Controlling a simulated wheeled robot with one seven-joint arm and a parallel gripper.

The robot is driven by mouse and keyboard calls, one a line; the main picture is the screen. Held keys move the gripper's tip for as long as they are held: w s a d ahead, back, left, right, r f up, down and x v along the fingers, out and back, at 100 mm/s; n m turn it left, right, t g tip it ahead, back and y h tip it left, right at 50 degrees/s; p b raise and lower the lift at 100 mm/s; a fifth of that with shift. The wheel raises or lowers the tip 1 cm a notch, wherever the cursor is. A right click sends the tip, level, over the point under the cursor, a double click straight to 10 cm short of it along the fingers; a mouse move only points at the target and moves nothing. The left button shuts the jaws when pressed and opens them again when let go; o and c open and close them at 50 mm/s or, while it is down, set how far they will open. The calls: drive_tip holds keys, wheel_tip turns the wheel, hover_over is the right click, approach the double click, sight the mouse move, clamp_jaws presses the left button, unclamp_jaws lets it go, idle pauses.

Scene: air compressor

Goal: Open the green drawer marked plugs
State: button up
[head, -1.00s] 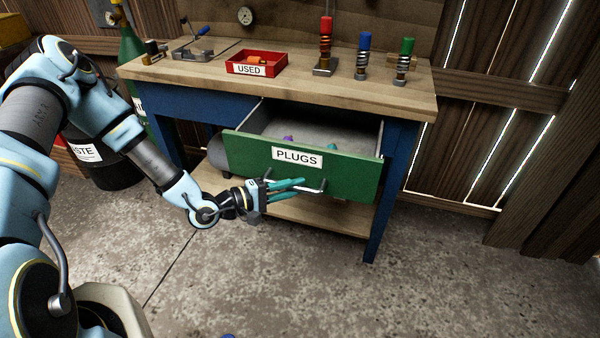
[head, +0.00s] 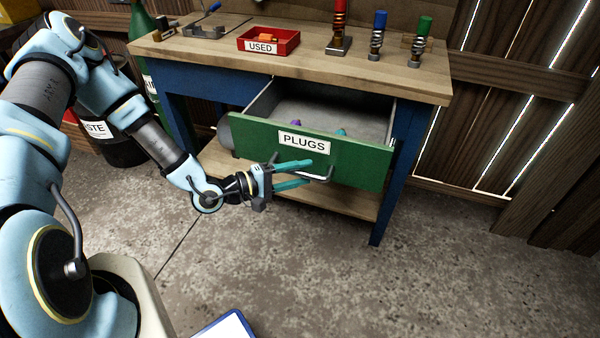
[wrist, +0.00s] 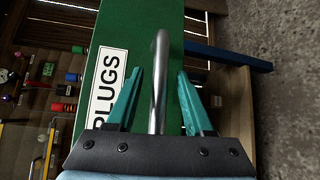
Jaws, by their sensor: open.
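The green drawer (head: 355,160) marked PLUGS stands pulled out of the blue workbench, and its inside shows. A purple item (head: 296,124) and a teal item (head: 341,132) lie in it. The metal handle (head: 322,179) is on the front, below the label (head: 304,142). In the wrist view the handle (wrist: 158,80) runs between my two teal fingers, with a gap on each side. My gripper (head: 300,174) is open at the drawer front and holds nothing. The drawer front also fills the middle of the wrist view (wrist: 140,25).
A red tray (head: 268,40) marked USED and spring-loaded tools with red, blue and green tops stand on the wooden benchtop (head: 310,72). A blue-edged board (head: 228,328) lies at the bottom edge. The concrete floor before the bench is clear.

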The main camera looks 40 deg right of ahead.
drive_tip(key=b+v, duration=0.2)
drive_tip(key=v, duration=0.9)
idle(0.4)
drive_tip(key=w+a+m+t+y+p, duration=0.15)
drive_tip(key=w+a+t+y, duration=0.25)
drive_tip(key=w+a+y, duration=0.55)
drive_tip(key=w+a+r+t+y+p, duration=0.1)
drive_tip(key=w+a+r+t+y, duration=0.2)
drive_tip(key=w+a+r, duration=0.35)
drive_tip(key=s+a+r+g+y+p, duration=0.1)
drive_tip(key=s+a+r, duration=0.3)
drive_tip(key=a+r, duration=0.2)
drive_tip(key=s+a+r+n+y+p, duration=0.1)
drive_tip(key=s+a+r+y, duration=0.1)
drive_tip(key=s+a+r, duration=0.2)
drive_tip(key=a+r, duration=0.3)
drive_tip(key=r, duration=0.1)
drive_tip(key=shift+a+r+g, duration=0.3)
drive_tip(key=shift+r+g, duration=0.05)
drive_tip(key=shift+g, duration=0.05)
